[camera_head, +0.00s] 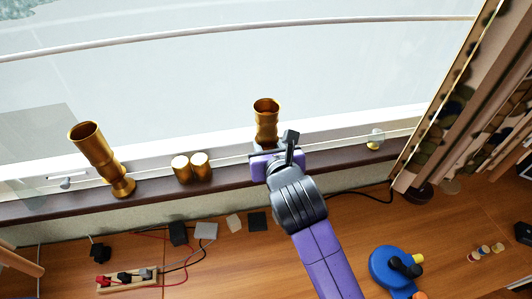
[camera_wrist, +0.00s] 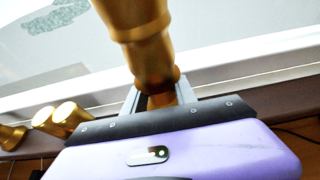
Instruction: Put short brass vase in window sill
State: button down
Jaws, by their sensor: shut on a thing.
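The short brass vase (camera_head: 266,118) stands upright at the window, with its open mouth up. My gripper (camera_head: 268,147) is shut on its narrow lower part. The wrist view also shows the vase (camera_wrist: 143,45) between the two fingers of my gripper (camera_wrist: 160,97). The dark brown window sill (camera_head: 225,187) runs along the bottom of the window. The vase is at the sill in the head view, but its base is hidden behind my gripper, so I cannot tell whether it touches the sill.
A taller brass vase (camera_head: 98,155) stands at the left of the sill. Two small brass cylinders (camera_head: 191,168) sit between the vases. A curtain (camera_head: 450,110) hangs at the right. Below are a power strip (camera_head: 127,279) with cables and a blue round object (camera_head: 392,268).

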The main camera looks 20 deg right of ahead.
jog(key=shift+f, duration=1.55)
jog(key=shift+f, duration=0.1)
jog(key=c, duration=1)
grip_release()
jog(key=shift+f, duration=0.2)
jog(key=shift+r, duration=0.1)
jog(key=shift+s+r, duration=0.15)
jog(key=shift+s, duration=0.05)
jog(key=v, duration=1.1)
jog(key=shift+s+b, duration=0.3)
jog(key=shift+b, duration=0.1)
jog(key=shift+a+r, duration=0.1)
jog(key=shift+a, duration=0.05)
